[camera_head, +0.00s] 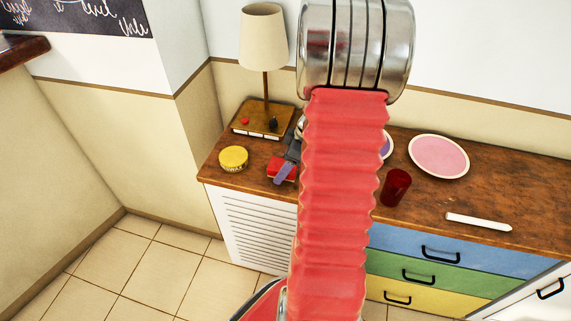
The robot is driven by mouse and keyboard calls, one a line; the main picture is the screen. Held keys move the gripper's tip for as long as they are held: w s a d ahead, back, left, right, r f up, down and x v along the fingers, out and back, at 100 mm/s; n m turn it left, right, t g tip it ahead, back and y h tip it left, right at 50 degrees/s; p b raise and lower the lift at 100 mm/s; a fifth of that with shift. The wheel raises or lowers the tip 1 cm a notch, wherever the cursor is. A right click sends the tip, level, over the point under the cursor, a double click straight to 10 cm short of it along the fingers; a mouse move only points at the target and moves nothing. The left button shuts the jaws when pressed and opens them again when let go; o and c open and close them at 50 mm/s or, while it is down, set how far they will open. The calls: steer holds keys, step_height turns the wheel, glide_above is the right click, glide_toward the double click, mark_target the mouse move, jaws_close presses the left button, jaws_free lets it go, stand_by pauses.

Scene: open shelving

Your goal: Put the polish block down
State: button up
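A small red block (275,165), which may be the polish block, is at the left part of the wooden counter top, near its front edge. My gripper (286,168) is at this block, with a grey-purple finger lying across its front. The other finger and most of the wrist are hidden behind my red ribbed arm. I cannot tell whether the fingers press on the block, or whether the block touches the counter.
A yellow round tin (233,158) stands left of the block. Behind are a wooden stand (255,121) and a lamp (263,40). To the right are a dark red cup (396,187), a pink plate (439,155) and a white stick (479,222) on the counter (510,190).

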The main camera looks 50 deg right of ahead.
steer(key=v, duration=1.2)
stand_by(0.5)
steer(key=w+a+r+m+h, duration=0.1)
steer(key=a+r, duration=0.3)
steer(key=a, duration=0.5)
steer(key=w+a+r+m, duration=0.1)
steer(key=a+r, duration=0.3)
steer(key=a, duration=0.5)
steer(key=s+a+r+m, duration=0.1)
steer(key=s+a, duration=0.2)
steer(key=a, duration=0.5)
steer(key=s+a+r+m+t+h, duration=0.1)
steer(key=s+a, duration=0.3)
steer(key=a, duration=0.4)
steer(key=shift+a+r+m+t, duration=0.25)
steer(key=shift+r+m+t, duration=0.05)
steer(key=shift+r+m, duration=0.45)
steer(key=shift+c, duration=0.2)
